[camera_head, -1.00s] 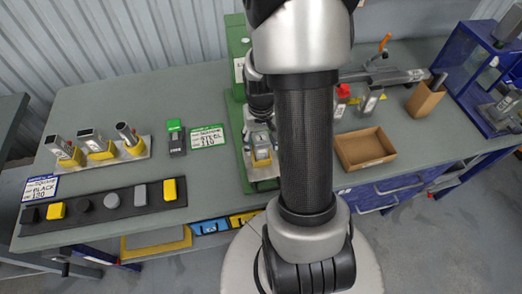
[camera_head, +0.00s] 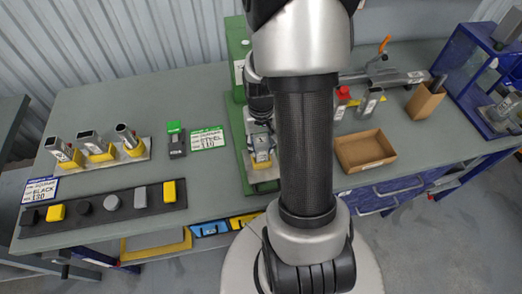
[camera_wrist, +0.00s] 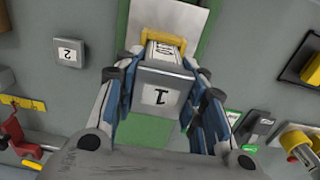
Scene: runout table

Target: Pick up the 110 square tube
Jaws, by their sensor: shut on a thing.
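A short grey square tube (camera_head: 260,143) marked "1" stands in a yellow collar (camera_head: 263,162) on the green fixture, in the middle of the head view. My gripper (camera_head: 260,116) is above it, partly hidden by my own arm. In the wrist view, my gripper (camera_wrist: 162,100) has its blue-and-dark fingers against both sides of the grey tube (camera_wrist: 160,90), with the "1" label facing the camera. The yellow collar (camera_wrist: 165,38) shows just beyond it. I cannot tell whether the tube is clear of the collar. A green-edged sign (camera_head: 209,139) appears to read "STEEL 110".
On the left, several grey tubes stand in yellow collars on a plate (camera_head: 143,153). A black strip (camera_head: 125,202) with several caps lies in front. Right of my arm are an open cardboard tray (camera_head: 385,158), a cardboard box (camera_head: 425,101) and a blue-framed unit (camera_head: 460,75).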

